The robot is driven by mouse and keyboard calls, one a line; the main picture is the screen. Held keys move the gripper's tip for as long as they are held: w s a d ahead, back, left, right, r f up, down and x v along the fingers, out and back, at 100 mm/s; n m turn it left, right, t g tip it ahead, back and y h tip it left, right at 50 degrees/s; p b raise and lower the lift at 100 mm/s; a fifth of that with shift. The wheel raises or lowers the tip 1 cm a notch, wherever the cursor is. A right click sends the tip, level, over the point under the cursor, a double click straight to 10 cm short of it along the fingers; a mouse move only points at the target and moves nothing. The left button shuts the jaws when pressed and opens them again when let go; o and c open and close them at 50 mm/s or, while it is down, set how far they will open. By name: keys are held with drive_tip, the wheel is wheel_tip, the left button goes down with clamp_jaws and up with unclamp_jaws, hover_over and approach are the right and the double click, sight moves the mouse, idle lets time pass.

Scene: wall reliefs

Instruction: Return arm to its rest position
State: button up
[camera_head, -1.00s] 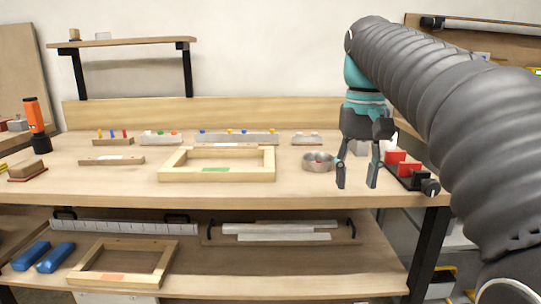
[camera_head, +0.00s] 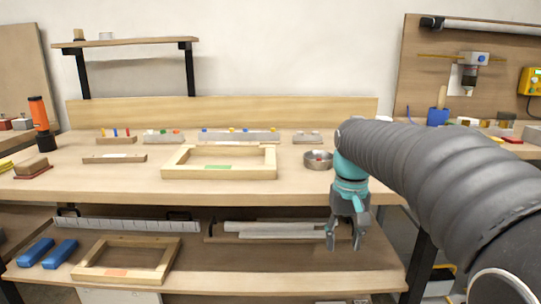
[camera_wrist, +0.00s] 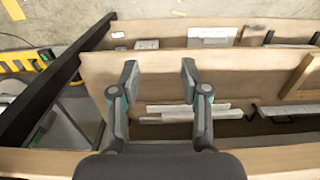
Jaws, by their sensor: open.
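My gripper (camera_head: 344,234) hangs in front of the bench's right part, below the level of the worktop, pointing down. Its two fingers are apart and nothing is between them. In the wrist view my gripper (camera_wrist: 160,82) also shows open and empty, with shelf boards beyond its fingers. My grey-sleeved arm reaches in from the right side of the head view and hides the bench's right end.
The worktop (camera_head: 100,183) holds a wooden frame (camera_head: 218,177) and a round metal dish (camera_head: 318,160). The lower shelf (camera_head: 230,275) holds another frame (camera_head: 125,274) and blue blocks (camera_head: 60,254). A black bench leg (camera_wrist: 60,82) stands left in the wrist view.

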drive_tip(key=shift+w+f, duration=0.15)
drive_tip(key=shift+f, duration=1.05)
drive_tip(key=s+f+t, duration=0.3)
drive_tip(key=s+t, duration=0.2)
drive_tip(key=s, duration=1.5)
drive_tip(key=shift+t, duration=0.3)
